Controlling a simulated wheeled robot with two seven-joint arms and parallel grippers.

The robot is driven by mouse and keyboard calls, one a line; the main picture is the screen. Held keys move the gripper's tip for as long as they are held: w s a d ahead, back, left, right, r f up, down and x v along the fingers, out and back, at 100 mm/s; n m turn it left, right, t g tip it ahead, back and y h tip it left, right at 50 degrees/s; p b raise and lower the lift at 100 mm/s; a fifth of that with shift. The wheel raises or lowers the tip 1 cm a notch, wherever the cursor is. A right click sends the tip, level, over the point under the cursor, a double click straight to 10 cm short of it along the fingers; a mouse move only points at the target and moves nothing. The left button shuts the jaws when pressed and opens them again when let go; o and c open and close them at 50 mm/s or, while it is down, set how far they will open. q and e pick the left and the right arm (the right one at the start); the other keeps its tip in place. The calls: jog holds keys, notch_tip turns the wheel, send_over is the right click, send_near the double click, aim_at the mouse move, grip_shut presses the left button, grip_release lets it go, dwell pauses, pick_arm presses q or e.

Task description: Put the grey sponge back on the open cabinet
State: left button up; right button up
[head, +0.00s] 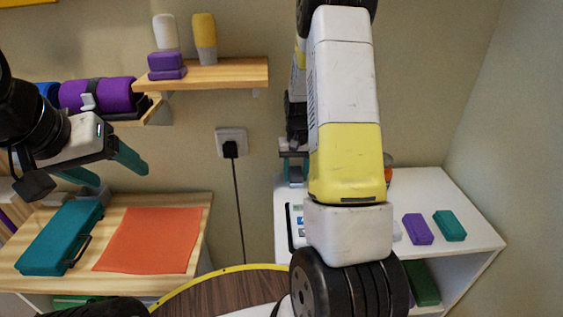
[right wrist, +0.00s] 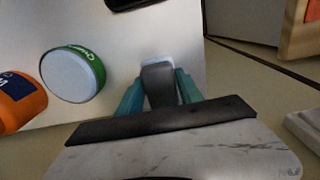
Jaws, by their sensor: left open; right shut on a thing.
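The white open cabinet (head: 465,208) stands at the right in the head view, with an open shelf space below its top. My right gripper (right wrist: 160,92) is shut on the grey sponge (right wrist: 158,80), which shows between its teal fingers in the right wrist view, over or on the white top. I cannot tell whether the sponge touches it. In the head view my right gripper (head: 293,158) is at the cabinet's back left, partly hidden by my arm. My left gripper (head: 112,168) is open and empty above the wooden table at the left.
On the cabinet top are a purple block (head: 417,229), a teal block (head: 450,225), a green-and-white jar (right wrist: 73,74) and an orange bottle (right wrist: 18,102). The wooden table (head: 190,205) holds a teal case (head: 60,238) and an orange cloth (head: 148,240). A wall shelf (head: 225,74) hangs above.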

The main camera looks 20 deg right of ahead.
aim_at(296, 172)
jog(key=o, duration=1.2)
notch_tip(296, 172, up, 12)
